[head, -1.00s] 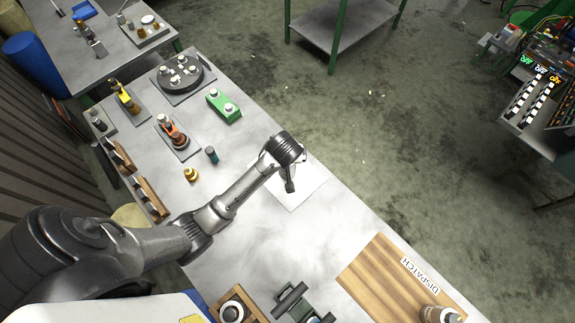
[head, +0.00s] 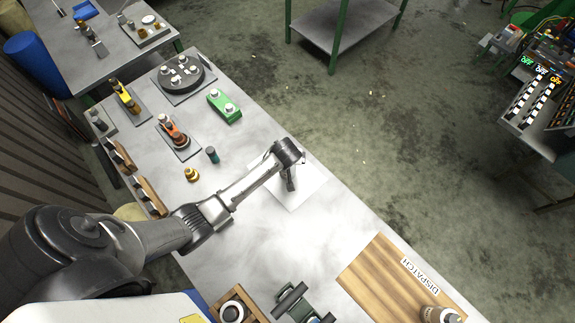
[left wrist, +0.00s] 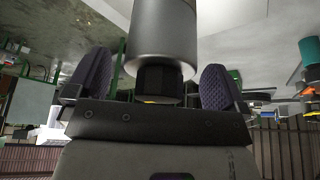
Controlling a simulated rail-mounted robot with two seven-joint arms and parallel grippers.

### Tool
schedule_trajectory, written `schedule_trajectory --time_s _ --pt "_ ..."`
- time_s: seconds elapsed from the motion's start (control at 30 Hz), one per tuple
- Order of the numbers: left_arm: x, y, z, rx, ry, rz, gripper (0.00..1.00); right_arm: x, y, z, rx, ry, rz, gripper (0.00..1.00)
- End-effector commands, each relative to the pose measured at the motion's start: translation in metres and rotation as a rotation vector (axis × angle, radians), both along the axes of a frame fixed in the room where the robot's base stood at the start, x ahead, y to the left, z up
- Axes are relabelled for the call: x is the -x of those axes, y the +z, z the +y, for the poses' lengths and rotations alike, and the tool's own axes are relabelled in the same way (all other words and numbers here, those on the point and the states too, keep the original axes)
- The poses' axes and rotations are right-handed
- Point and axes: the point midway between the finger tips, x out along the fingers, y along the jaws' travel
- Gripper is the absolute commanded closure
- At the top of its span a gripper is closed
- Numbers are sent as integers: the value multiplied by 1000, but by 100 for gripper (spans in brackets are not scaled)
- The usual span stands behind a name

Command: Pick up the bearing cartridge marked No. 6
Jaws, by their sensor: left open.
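My left gripper (head: 291,184) hangs over a white sheet (head: 313,188) on the grey workbench. In the left wrist view its two purple-padded fingers (left wrist: 158,80) are spread apart. A silver cylinder (left wrist: 163,30) with a dark faceted end (left wrist: 158,82) shows between them, with gaps on both sides. No "No. 6" mark can be read, so I cannot tell whether this is the bearing cartridge. In the head view the arm hides whatever is at the fingertips. My right gripper is not in view.
Near the arm stand a small teal-and-dark cylinder (head: 212,155) and a brass part (head: 191,174). A green block (head: 224,105), an orange fixture (head: 175,134) and a round dark tray (head: 195,83) stand farther back. A wooden DISPATCH board (head: 385,275) lies at the front right.

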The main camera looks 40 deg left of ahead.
Motion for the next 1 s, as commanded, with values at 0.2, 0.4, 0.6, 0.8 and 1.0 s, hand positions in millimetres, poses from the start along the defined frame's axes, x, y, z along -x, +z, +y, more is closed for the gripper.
schedule_trajectory --time_s 0.2,0.4,0.6,0.8,1.0 --pt "0 -1 0 0 0 0 1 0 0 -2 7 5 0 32" --pt "0 -1 0 0 0 0 18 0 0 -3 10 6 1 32" --pt "0 0 0 0 0 0 38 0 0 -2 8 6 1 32" --pt "0 0 0 0 0 0 57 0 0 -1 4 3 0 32" --pt "0 0 0 0 0 0 76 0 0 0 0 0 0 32"
